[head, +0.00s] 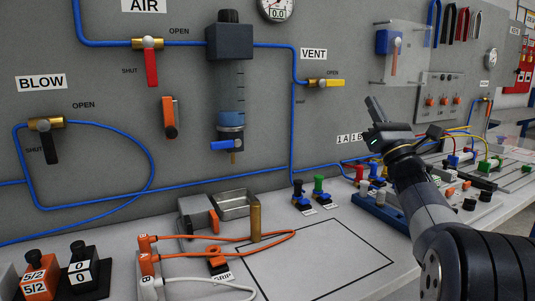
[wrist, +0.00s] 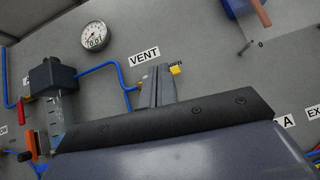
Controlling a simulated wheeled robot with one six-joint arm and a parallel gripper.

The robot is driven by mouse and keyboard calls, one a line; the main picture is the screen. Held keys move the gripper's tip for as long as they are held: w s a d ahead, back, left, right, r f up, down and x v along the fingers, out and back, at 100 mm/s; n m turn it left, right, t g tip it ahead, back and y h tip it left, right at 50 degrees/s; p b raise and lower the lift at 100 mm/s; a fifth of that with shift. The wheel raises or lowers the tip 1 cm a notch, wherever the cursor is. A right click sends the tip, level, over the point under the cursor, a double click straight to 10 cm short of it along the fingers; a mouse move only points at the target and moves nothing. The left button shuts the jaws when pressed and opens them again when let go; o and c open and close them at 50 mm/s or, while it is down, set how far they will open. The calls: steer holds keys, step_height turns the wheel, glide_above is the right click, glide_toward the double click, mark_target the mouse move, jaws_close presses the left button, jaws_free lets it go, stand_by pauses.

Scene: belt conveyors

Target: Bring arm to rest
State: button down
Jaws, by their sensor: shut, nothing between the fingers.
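My gripper (head: 376,109) is at the right of centre in the head view, raised above the bench on my bent arm. It points up and to the left, towards the grey panel. Its fingers are shut with nothing between them. In the wrist view the shut fingers (wrist: 157,87) stand in front of the panel, just below the VENT label, and partly cover the yellow vent valve (wrist: 176,70). In the head view the vent valve (head: 325,83) is left of the gripper, with clear space between them.
The panel carries blue tubing, a red-handled air valve (head: 150,62), a black-handled blow valve (head: 47,140) and a filter unit (head: 229,80). The bench holds orange cables (head: 215,238), a brass cylinder (head: 256,223), a metal tray (head: 236,203) and several fittings right of centre. An outlined rectangle (head: 320,262) in front is bare.

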steer(key=w+a, duration=0.3)
steer(key=w, duration=0.8)
steer(key=shift+w+a+r+p, duration=0.15)
steer(key=shift+w+r+p, duration=0.2)
steer(key=shift+r, duration=0.1)
steer(key=shift+f, duration=0.1)
steer(key=s+d, duration=0.4)
steer(key=s, duration=0.8)
steer(key=w+a, duration=0.4)
steer(key=w, duration=0.8)
steer(key=a+f+m+g+h+p, duration=0.1)
steer(key=m+h+p, duration=0.3)
steer(key=m+p, duration=0.1)
steer(key=s+a+m+g+h+p, duration=0.1)
steer(key=a+m+h+p, duration=0.1)
steer(key=m+h+p, duration=0.3)
steer(key=a+f+m+g+h+p, duration=0.1)
steer(key=m+h+p, duration=0.3)
steer(key=m+p, duration=0.2)
steer(key=shift+s+a+f+h+p, duration=0.3)
steer(key=shift+s+p, duration=0.1)
steer(key=shift+p, duration=0.3)
